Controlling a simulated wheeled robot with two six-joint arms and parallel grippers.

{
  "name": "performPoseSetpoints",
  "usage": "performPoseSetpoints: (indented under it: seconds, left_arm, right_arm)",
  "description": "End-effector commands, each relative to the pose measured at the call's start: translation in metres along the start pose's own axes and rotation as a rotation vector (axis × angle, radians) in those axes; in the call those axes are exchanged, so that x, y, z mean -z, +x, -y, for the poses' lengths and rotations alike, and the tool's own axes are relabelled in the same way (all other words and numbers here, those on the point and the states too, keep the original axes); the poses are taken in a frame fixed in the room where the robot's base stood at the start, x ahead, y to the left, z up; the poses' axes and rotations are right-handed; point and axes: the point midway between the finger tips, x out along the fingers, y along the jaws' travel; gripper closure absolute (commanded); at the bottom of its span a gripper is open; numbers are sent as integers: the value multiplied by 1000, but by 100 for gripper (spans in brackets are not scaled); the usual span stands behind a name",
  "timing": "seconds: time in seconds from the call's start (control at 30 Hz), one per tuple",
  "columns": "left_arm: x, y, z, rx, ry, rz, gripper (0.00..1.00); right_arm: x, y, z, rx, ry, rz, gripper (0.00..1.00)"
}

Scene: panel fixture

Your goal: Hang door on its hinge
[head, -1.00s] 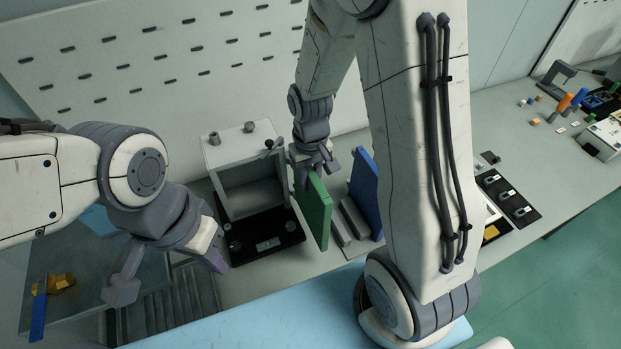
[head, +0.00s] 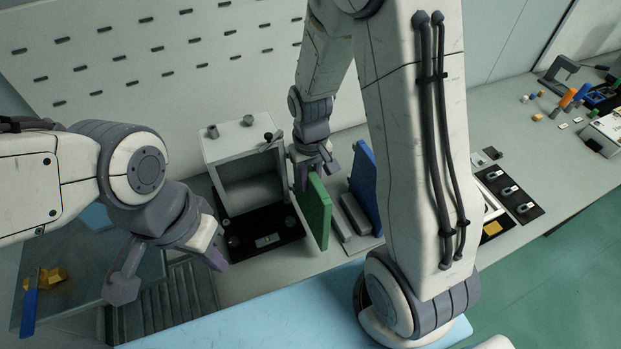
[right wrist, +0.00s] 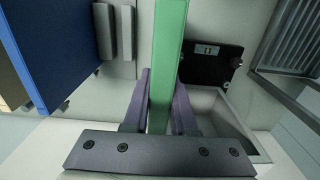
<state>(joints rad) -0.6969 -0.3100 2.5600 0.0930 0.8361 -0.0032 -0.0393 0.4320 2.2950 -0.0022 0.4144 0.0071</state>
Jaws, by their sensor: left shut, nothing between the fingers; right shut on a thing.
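A green door panel (head: 316,212) stands upright, held by its upper edge in my right gripper (head: 309,177). The right wrist view shows the green panel (right wrist: 168,60) between the two purple fingers (right wrist: 160,105). A grey open-fronted box (head: 243,152), with small posts on top and a dark knob at its upper right corner, is left of the panel. The panel is apart from the box; its lower edge is partly hard to judge. My left gripper (head: 217,259) is shut and empty, in front and left of the box.
A blue panel (head: 365,185) stands right of the green one, beside grey rack bars (head: 354,218). A black plate (head: 262,240) lies before the box. A grey tray (head: 85,285) is at left. Small parts and tools lie far right.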

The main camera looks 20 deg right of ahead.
Motion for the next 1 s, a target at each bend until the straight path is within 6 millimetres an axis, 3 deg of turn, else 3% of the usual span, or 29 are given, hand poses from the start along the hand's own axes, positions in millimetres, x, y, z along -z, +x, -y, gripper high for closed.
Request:
performPoseSetpoints:
  seconds: [0.23, 0.27, 0.3, 0.33, 0.37, 0.73, 0.87, 1.0]
  left_arm:
    - [0, 5, 0, 0, 0, 0, 100]
    - [0, 5, 0, 0, 0, 0, 100]
    - [0, 4, 0, 0, 0, 0, 100]
    - [0, 4, 0, 0, 0, 0, 100]
    - [0, 4, 0, 0, 0, 0, 100]
    - [0, 5, 0, 0, -4, 0, 100]
    - [0, 8, 1, 0, -4, 0, 100]
    - [-1, 13, 1, 0, -5, 0, 100]
  right_arm:
    - [0, 7, 0, 0, 0, -1, 100]
    - [0, 6, 0, 0, 0, -1, 71]
    - [0, 6, 0, 0, 0, -1, 56]
    - [0, 6, 0, 0, 0, -1, 45]
    - [0, 6, 0, 0, 0, -1, 40]
    - [0, 2, 0, 0, 0, -2, 40]
    - [2, -14, 0, 0, 0, -7, 40]
    - [2, -43, 0, 0, 0, -10, 40]
